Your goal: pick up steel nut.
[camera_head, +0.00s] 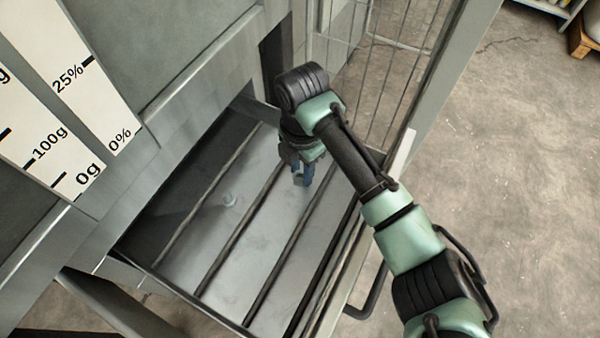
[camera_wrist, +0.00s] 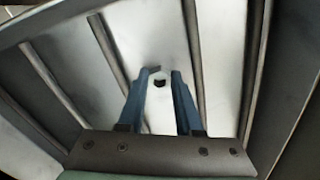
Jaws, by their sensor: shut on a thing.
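My gripper (camera_head: 302,176) hangs above the metal tray (camera_head: 190,262), with its blue fingers pointing down. In the wrist view the two blue fingers (camera_wrist: 164,74) are a short way apart at their tips, shut on a small pale steel nut (camera_wrist: 160,74) with a dark hole. In the head view a small grey piece of the nut (camera_head: 298,181) shows at the fingertips, and the rest is hidden by the fingers. I cannot tell how far the nut is from the tray's floor.
Dark ribs (camera_head: 241,232) divide the tray lengthwise. A small pale round object or mark (camera_head: 230,200) lies on its floor to the left of my gripper. A metal machine front with printed scales (camera_head: 100,135) stands at left, wire mesh (camera_head: 345,50) behind.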

